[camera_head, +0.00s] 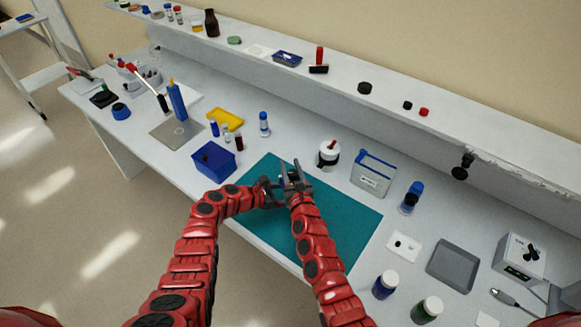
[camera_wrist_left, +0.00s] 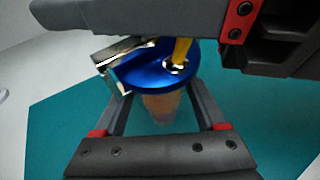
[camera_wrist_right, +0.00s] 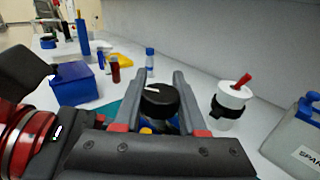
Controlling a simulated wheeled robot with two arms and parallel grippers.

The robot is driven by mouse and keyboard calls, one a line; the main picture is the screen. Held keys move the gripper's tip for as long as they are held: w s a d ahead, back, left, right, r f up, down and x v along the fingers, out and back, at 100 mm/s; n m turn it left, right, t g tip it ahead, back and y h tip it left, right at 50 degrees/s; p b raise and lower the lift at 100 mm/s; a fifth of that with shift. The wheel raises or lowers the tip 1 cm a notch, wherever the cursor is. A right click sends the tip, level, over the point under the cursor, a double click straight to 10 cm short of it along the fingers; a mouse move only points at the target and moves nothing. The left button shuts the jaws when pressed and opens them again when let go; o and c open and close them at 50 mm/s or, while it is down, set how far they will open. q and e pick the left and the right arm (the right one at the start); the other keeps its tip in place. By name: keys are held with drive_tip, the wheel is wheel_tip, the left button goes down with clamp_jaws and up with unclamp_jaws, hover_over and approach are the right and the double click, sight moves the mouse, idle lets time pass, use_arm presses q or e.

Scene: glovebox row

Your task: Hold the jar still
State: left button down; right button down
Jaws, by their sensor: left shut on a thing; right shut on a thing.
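In the left wrist view a jar (camera_wrist_left: 160,106) with a clear, orange-tinted body stands under a round blue top (camera_wrist_left: 150,72). A yellow piece sits on that top and a metal block is at its edge. My left gripper (camera_head: 270,191) is shut around the jar body. My right gripper (camera_head: 295,177) is close beside it, shut on a black round-topped thing (camera_wrist_right: 160,101). Blue and yellow show just below that thing; I cannot tell how it joins the jar. In the head view the grippers hide most of the jar, above the teal mat (camera_head: 345,215).
A blue bin (camera_head: 214,161) stands left of the grippers. A white jar (camera_head: 329,153) with a black band and a grey container (camera_head: 372,175) stand behind and right. Small vials and a yellow tray (camera_head: 226,119) are behind left. The mat's right part is clear.

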drive_tip(key=shift+d+f+h, duration=0.15)
drive_tip(key=shift+h, duration=0.15)
drive_tip(key=shift+d+f+m+h, duration=0.1)
drive_tip(key=shift+f+m+h, duration=0.05)
drive_tip(key=shift+m+h, duration=0.45)
drive_tip(key=shift+w+d+r+m+h, duration=0.15)
drive_tip(key=shift+m+h, duration=0.65)
drive_tip(key=shift+h, duration=0.5)
drive_tip(key=shift+s+d+r+m+h, duration=0.15)
drive_tip(key=shift+m+h, duration=0.65)
drive_tip(key=shift+h, duration=0.5)
drive_tip(key=shift+d+f+m+h, duration=0.1)
drive_tip(key=shift+d+m+h, duration=0.1)
drive_tip(key=shift+m+h, duration=0.9)
drive_tip(key=shift+h, duration=0.4)
drive_tip(key=shift+c, duration=2.3)
unclamp_jaws()
drive_tip(key=v, duration=1.2)
drive_tip(key=shift+r, duration=0.25)
